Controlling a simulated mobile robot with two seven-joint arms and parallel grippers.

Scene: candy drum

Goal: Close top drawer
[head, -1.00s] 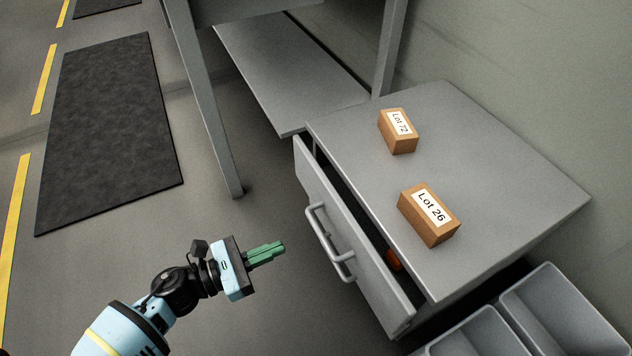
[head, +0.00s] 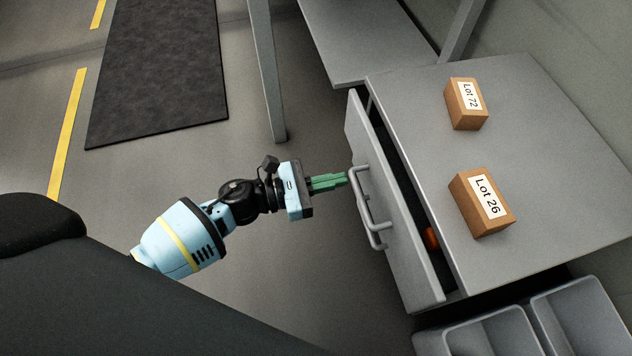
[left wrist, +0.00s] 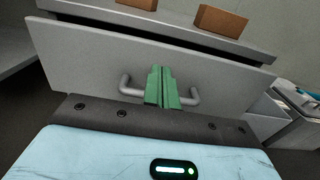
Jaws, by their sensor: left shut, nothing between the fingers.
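The top drawer (head: 397,220) of the grey cabinet is partly open, with a dark gap between its front and the cabinet body. Its bar handle (head: 371,215) faces my left gripper (head: 345,180). The gripper's green fingers are shut and empty, their tips at or very near the handle's upper end in the head view. In the left wrist view the shut fingers (left wrist: 162,88) point at the drawer front (left wrist: 100,55), between the two ends of the handle (left wrist: 128,87). I cannot tell whether they touch it. An orange item (head: 431,238) shows inside the drawer. My right gripper is not in view.
Two brown boxes, Lot 72 (head: 466,104) and Lot 26 (head: 482,203), sit on the cabinet top (head: 540,130). Grey bins (head: 575,322) stand at the lower right. A grey table leg (head: 266,75) stands behind the gripper. The floor left of the drawer is clear.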

